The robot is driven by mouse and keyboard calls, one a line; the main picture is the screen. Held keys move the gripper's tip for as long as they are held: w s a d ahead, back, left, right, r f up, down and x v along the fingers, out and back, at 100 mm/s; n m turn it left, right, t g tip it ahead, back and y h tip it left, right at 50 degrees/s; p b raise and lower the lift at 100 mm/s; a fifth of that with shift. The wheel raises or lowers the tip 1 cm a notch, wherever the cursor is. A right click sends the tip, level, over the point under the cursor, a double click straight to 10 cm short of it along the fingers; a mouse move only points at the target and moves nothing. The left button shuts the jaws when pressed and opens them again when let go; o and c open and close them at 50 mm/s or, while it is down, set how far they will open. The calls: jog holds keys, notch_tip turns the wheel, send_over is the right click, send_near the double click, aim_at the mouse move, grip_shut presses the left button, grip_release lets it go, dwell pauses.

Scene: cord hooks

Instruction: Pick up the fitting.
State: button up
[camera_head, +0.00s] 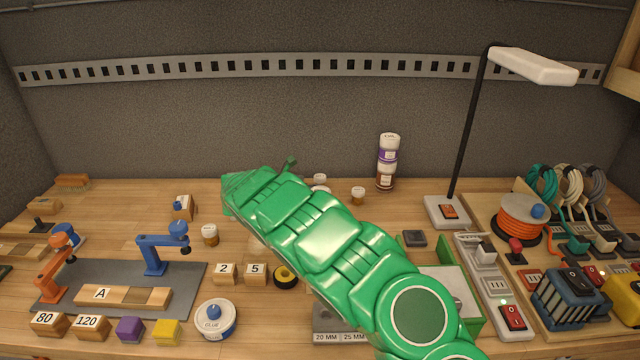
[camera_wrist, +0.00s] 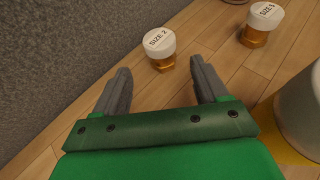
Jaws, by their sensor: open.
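Two small fittings with white caps and amber, brass-like bodies stand upright in the wrist view. The one marked SIZE 2 (camera_wrist: 161,48) is beyond my fingertips, roughly centred between them. The one marked SIZE 5 (camera_wrist: 260,26) is farther to the right. In the head view, two small white-capped pieces, apparently these, stand behind my arm, one at the back (camera_head: 320,178) and one to its right (camera_head: 358,195). My gripper (camera_wrist: 161,72) is open and empty, its two grey fingers apart. In the head view my green arm hides the fingers.
A large white rounded object (camera_wrist: 303,108) is close on the right in the wrist view, and the grey wall (camera_wrist: 70,50) is on the left. Another white-capped amber piece (camera_head: 210,235) stands left of my arm.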

aim_at(316, 182)
jog(key=x, duration=0.5)
jog(key=shift+s+d+r, duration=0.1)
jog(key=shift+d+r, duration=0.05)
jog(key=c, duration=1.2)
jog(key=shift+r, duration=0.1)
